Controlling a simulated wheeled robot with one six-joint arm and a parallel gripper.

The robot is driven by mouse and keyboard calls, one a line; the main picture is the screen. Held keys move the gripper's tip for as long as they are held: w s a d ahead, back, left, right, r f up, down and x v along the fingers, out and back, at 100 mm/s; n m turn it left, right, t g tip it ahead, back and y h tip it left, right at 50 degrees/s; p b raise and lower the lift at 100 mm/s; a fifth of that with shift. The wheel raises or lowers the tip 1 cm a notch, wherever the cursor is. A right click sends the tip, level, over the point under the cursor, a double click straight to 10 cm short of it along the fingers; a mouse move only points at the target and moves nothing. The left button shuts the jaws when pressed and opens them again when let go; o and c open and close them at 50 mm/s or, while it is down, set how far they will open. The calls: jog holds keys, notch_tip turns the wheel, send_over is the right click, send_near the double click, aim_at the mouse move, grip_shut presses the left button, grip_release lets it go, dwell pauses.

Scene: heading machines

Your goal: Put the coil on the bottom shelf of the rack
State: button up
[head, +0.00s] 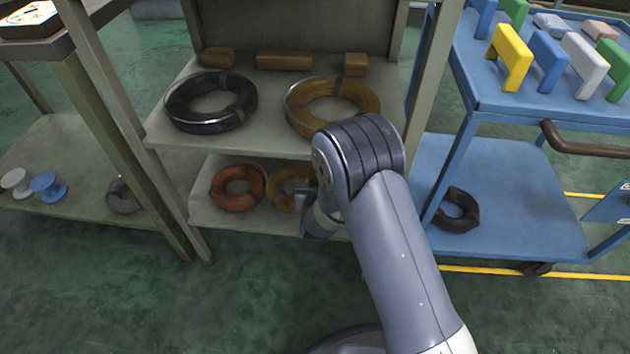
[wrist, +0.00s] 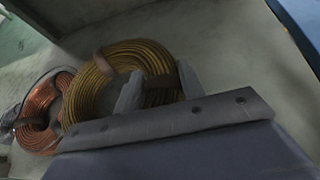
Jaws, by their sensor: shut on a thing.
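A brass-coloured coil (head: 291,188) is at the bottom shelf (head: 205,205) of the grey rack, partly hidden behind my arm in the head view. My gripper (head: 318,215) is shut on this coil. The wrist view shows the coil (wrist: 118,72) with the jaws (wrist: 160,88) closed across a dark band on its rim. I cannot tell whether the coil rests on the shelf or is slightly above it. A copper-red coil (head: 238,188) lies just left of it on the same shelf and also shows in the wrist view (wrist: 42,112).
The upper shelf (head: 270,128) holds a black coil (head: 210,100), a brass coil (head: 332,98) and brown blocks (head: 285,61). A blue cart (head: 510,165) with a dark coil (head: 457,210) stands close on the right. A bench (head: 75,160) stands on the left.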

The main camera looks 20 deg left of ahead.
jog(key=w, duration=0.2)
jog(key=w+a+b, duration=0.1)
jog(key=w, duration=0.1)
jog(key=w+a, duration=0.1)
jog(key=w, duration=0.1)
jog(key=shift+a, duration=0.1)
notch_tip(320, 180, down, 4)
jog(key=shift+s+r+b, duration=0.15)
jog(key=shift+r+b, duration=0.05)
jog(key=shift+b, duration=0.95)
jog(key=o, duration=1.3)
jog(key=shift+s, duration=0.1)
jog(key=p+v, duration=0.4)
jog(key=v, duration=0.8)
